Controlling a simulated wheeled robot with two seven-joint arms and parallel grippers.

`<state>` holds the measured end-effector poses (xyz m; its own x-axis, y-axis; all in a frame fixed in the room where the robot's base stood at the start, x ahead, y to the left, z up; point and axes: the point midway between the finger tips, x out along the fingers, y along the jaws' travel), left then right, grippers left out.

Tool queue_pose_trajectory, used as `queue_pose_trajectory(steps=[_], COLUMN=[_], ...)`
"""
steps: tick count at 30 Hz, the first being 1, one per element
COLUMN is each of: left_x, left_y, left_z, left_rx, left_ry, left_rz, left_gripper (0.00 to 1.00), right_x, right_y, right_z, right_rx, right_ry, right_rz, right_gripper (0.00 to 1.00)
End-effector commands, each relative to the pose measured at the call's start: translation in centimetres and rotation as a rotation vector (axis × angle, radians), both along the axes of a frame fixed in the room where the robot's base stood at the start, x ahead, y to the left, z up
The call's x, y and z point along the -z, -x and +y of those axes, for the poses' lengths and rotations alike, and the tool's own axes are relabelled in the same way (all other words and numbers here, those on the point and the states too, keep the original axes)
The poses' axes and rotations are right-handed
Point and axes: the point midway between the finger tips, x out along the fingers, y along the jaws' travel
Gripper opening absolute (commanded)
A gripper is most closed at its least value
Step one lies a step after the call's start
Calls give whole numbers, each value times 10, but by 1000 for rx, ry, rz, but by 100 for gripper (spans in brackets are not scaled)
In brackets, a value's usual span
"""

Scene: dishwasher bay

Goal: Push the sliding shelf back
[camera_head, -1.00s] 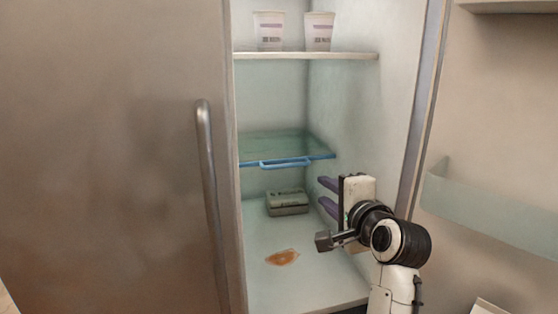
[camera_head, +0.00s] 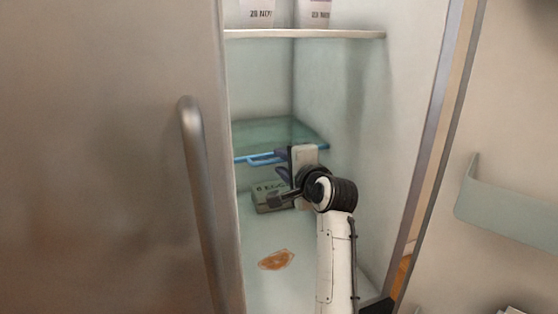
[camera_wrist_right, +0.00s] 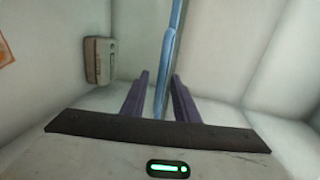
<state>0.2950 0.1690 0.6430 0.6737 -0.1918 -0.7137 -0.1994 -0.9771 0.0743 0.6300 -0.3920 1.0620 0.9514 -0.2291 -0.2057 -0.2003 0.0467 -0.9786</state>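The sliding shelf (camera_head: 270,135) is a glass plate with a blue front edge and a blue handle loop (camera_head: 263,160), inside the open fridge. My right gripper (camera_head: 283,162) is at the shelf's front edge, right of the handle loop, partly covering the edge. In the right wrist view the blue shelf (camera_wrist_right: 166,62) shows edge-on between the two purple fingers of my right gripper (camera_wrist_right: 160,76). The fingers are apart, with gaps beside the shelf edge, so the gripper is open around it. My left gripper is not in view.
An orange-brown patch (camera_head: 277,260) lies on the fridge floor. The fridge's right wall is close by.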

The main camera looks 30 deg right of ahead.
Motion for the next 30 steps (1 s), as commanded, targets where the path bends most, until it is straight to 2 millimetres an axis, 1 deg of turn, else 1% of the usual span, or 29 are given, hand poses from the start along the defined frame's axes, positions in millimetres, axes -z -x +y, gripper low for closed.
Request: queue_pose_trajectory(steps=[1,3,6,15,20,26,28,30], left_x=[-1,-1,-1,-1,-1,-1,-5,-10], left_y=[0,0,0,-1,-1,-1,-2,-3], left_z=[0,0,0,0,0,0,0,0], left_rx=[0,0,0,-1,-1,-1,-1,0], left_ry=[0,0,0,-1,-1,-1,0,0], left_rz=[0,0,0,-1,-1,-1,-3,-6], left_gripper=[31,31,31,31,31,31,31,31], right_x=[0,2,3,4,4,6,6,6], right_y=[-7,-13,-18,-20,-20,-19,-21,-23], right_z=[-2,-3,-4,-5,-5,-5,-13,-28], right_rx=[0,0,0,0,0,0,10,28], right_ry=[1,1,0,0,0,-1,-1,1], right_rz=[0,0,-1,-1,1,6,9,12], right_gripper=[28,28,28,28,1,0,0,0])
